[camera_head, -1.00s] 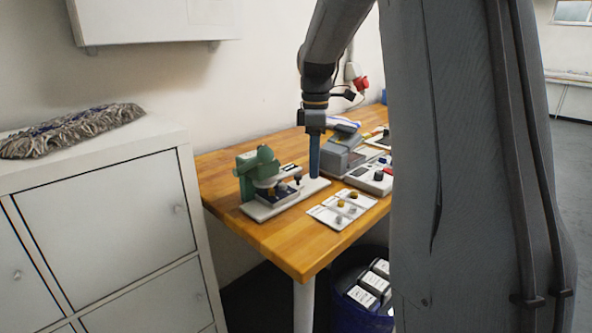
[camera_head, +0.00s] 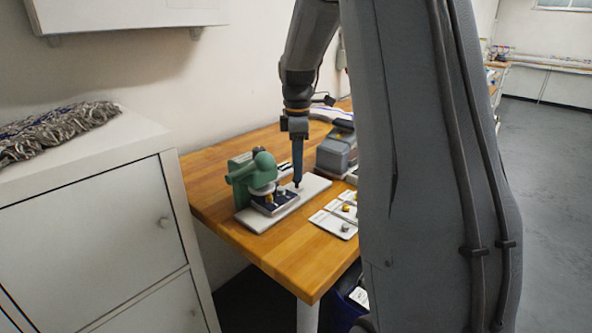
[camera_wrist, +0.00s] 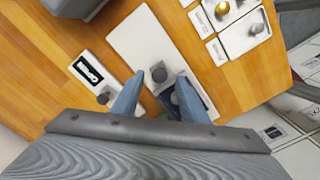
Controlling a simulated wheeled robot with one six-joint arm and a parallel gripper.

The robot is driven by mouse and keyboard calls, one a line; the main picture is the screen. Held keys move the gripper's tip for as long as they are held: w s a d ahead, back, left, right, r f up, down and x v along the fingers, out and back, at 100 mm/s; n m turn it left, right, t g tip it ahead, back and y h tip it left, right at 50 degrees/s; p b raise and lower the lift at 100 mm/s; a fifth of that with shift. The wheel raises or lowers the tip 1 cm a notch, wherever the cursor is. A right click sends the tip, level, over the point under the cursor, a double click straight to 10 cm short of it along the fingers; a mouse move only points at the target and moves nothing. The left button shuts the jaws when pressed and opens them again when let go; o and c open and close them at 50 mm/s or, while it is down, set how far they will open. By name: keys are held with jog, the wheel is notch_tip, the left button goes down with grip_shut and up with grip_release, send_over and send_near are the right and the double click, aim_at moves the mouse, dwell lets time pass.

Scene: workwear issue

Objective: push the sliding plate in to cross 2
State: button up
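A green press (camera_head: 249,172) stands on a long white base (camera_head: 262,220) on the wooden bench. A dark sliding plate (camera_head: 273,202) lies on the base under the press head and also shows partly in the wrist view (camera_wrist: 197,103). My gripper (camera_head: 298,184) points down over the free end of the base, to the right of the plate. Cross marks are not readable; the press is mostly hidden in the wrist view.
A white tray with brass and grey pieces (camera_head: 337,222) lies right of the base. A grey machine (camera_head: 336,152) stands behind. A white cabinet (camera_head: 100,225) with a mop head (camera_head: 55,133) is at left.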

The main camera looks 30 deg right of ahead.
jog(key=shift+f, duration=1.15)
